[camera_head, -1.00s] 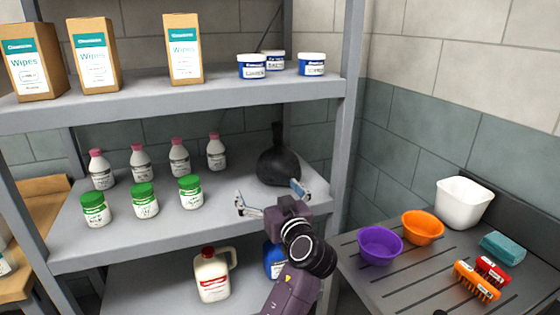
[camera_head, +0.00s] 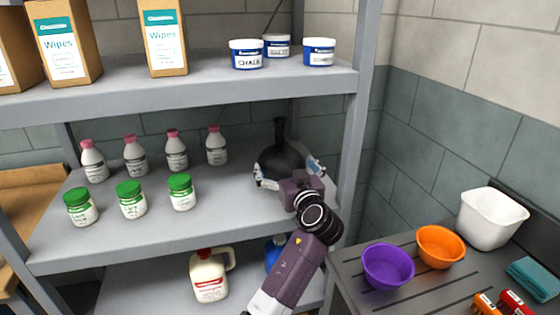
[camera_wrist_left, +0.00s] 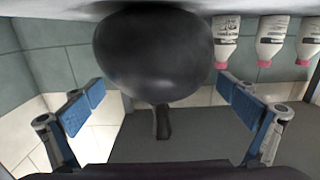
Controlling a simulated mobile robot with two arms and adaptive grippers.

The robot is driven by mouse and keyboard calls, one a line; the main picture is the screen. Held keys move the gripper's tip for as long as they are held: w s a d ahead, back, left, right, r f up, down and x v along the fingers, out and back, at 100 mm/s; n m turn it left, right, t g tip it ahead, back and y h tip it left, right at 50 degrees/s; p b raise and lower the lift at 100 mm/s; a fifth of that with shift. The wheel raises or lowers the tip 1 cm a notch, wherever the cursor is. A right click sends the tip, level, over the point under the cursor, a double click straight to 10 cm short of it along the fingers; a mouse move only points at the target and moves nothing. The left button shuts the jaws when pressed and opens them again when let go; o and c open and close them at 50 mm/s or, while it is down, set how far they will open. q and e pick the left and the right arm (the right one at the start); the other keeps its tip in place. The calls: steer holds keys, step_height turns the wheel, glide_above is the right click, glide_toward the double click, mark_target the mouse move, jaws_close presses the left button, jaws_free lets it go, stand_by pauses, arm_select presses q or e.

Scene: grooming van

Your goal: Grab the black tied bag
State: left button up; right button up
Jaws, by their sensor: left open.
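The black tied bag (camera_head: 278,158) stands upright on the middle shelf (camera_head: 225,215), towards its right end, with its narrow tied neck up. Its lower part is partly hidden behind my left gripper (camera_head: 291,174). My left gripper is open and empty in front of the bag, one finger to each side. In the left wrist view, the round bag (camera_wrist_left: 153,50) fills the upper middle, upside down, with its neck pointing down. The open fingers of my left gripper (camera_wrist_left: 160,98) lie left and right of it, and no contact shows. My right gripper is not in view.
Several pink-capped bottles (camera_head: 176,151) and green-lidded jars (camera_head: 131,200) stand left of the bag. The shelf post (camera_head: 352,150) is close on the right. The upper shelf (camera_head: 190,98) overhangs. A purple bowl (camera_head: 388,267) and an orange bowl (camera_head: 440,247) sit on the counter.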

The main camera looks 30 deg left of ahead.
arm_select(q)
steer(key=x, duration=0.2)
steer(key=shift+w+a+f, duration=0.15)
steer(key=shift+w+a, duration=0.05)
steer(key=shift+w, duration=0.1)
steer(key=shift+w+a, duration=0.1)
steer(key=shift+a, duration=0.1)
steer(key=c, duration=0.9)
steer(key=shift+c, duration=1.2)
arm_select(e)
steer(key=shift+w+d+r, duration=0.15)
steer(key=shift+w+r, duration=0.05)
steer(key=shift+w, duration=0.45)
